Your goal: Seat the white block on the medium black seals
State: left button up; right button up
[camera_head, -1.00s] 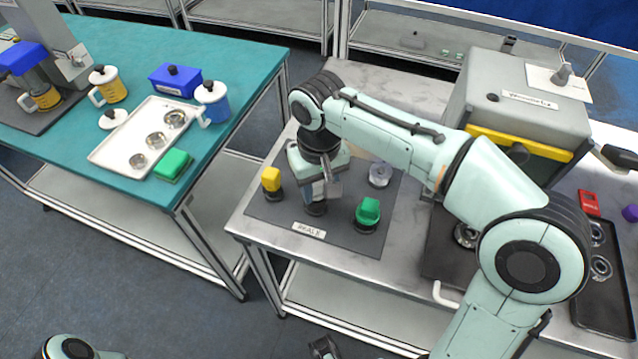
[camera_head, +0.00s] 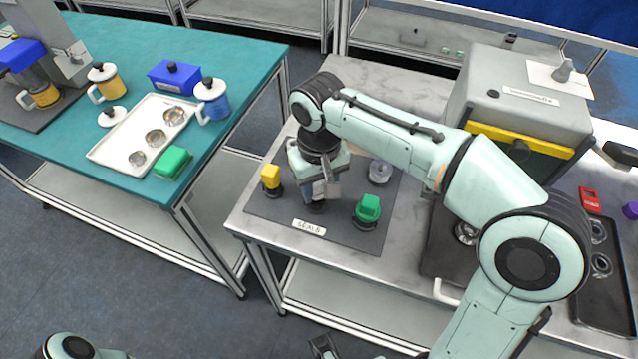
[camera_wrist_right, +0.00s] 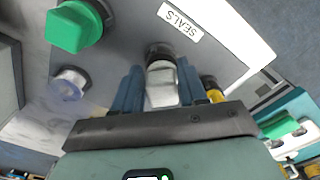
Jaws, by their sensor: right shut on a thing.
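My right gripper (camera_head: 319,192) points down over the dark mat (camera_head: 275,218) labelled SEALS. In the right wrist view its blue fingers (camera_wrist_right: 160,92) are shut on the white block (camera_wrist_right: 161,86). A round black seal (camera_wrist_right: 160,52) shows right at the block's far end, and in the head view (camera_head: 316,207) it is mostly hidden under the gripper. I cannot tell whether block and seal touch. Only a dark piece, seemingly my left gripper (camera_head: 322,346), shows at the bottom edge; its fingers are unclear.
On the mat a yellow block (camera_head: 271,177) stands left, a green block (camera_head: 368,208) right, each on a black base. A clear round piece (camera_head: 380,172) stands behind. A grey machine (camera_head: 520,100) stands right; a teal table (camera_head: 240,60) lies left across a gap.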

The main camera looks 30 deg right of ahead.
pick_arm(q)
jog(key=shift+f, duration=0.2)
pick_arm(e)
jog(key=shift+f, duration=0.65)
jog(key=o, duration=1.5)
jog(key=shift+c, duration=0.2)
jog(key=shift+r, duration=0.3)
notch_tip(320, 180, up, 3)
jog(key=p, duration=0.2)
jog(key=shift+f+p, duration=0.15)
jog(key=shift+p, duration=0.2)
notch_tip(320, 180, up, 4)
jog(key=p, duration=0.3)
jog(key=shift+p, duration=0.3)
pick_arm(q)
notch_tip(320, 180, up, 7)
jog(key=w, duration=0.1)
jog(key=shift+w+f, duration=0.15)
jog(key=shift+w, duration=0.25)
